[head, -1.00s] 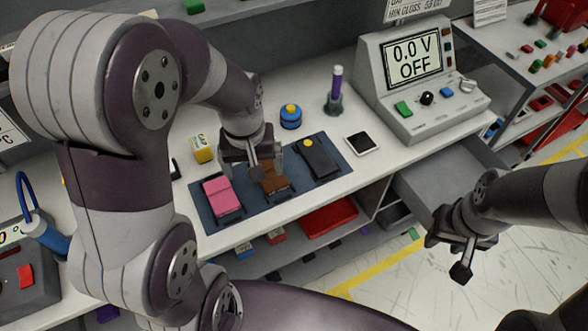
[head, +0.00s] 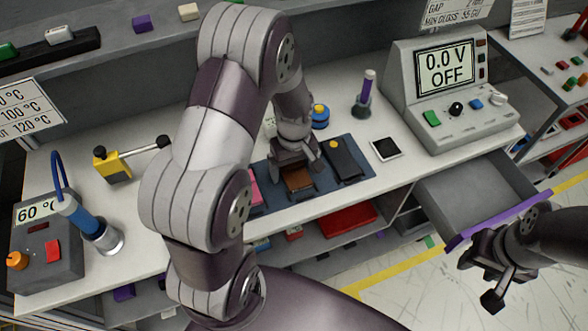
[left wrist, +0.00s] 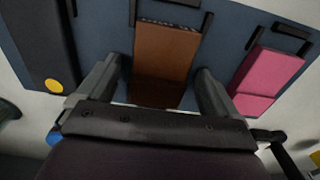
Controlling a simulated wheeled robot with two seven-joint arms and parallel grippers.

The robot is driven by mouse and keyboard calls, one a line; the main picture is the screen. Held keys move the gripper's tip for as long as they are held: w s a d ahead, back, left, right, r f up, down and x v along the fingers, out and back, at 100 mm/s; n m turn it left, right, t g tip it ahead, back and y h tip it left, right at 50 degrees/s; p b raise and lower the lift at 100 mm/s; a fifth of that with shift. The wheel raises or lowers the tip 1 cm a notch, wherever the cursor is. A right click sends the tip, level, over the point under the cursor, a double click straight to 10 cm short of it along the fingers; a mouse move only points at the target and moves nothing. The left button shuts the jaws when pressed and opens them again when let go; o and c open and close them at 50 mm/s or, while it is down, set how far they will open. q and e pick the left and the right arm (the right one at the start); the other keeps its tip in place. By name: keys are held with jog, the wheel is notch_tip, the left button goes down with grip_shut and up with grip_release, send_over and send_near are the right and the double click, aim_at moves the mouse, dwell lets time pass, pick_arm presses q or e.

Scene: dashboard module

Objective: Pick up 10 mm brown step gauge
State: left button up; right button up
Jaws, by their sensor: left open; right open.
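The brown step gauge (head: 298,180) lies on the dark blue mat (head: 270,201), between a pink block and a black block. My left gripper (head: 298,172) is over it, pointing down. In the left wrist view the open left fingers (left wrist: 158,88) stand on either side of the brown gauge (left wrist: 165,55), with gaps on both sides. Whether the fingertips touch the mat cannot be told. My right gripper (head: 488,285) is open and empty at the lower right, in front of the drawer.
The pink block (left wrist: 265,75) and the black block with a yellow dot (head: 343,158) lie close on either side. An open drawer (head: 478,192) with a purple front edge juts out at right. A meter reading 0.0 V OFF (head: 447,68) stands behind.

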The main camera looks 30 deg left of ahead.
pick_arm(q)
jog(key=c, duration=1.2)
jog(key=shift+o, duration=0.2)
jog(key=shift+r, duration=0.1)
